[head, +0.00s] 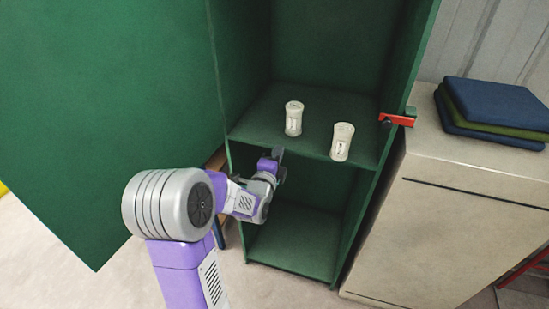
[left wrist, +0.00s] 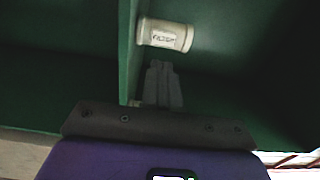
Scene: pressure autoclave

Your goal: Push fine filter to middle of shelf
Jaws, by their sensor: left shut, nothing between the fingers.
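Two white, spool-shaped filters stand upright on the green cabinet shelf (head: 262,122). The left filter (head: 293,118) is farther back and the right filter (head: 342,141) is close to the front edge. Their labels are too small to read, so I cannot tell which is the fine filter. My left gripper (head: 278,154) is shut and empty at the shelf's front edge, in front of the left filter. In the left wrist view, the shut fingers (left wrist: 161,66) point towards a filter (left wrist: 165,35), with a visible gap. My right gripper is not in view.
The green cabinet door (head: 90,100) stands open at the left. A red latch (head: 397,119) juts from the right side. The lower compartment (head: 295,240) looks empty. A beige cabinet (head: 470,185) with folded cloths (head: 495,105) stands at the right.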

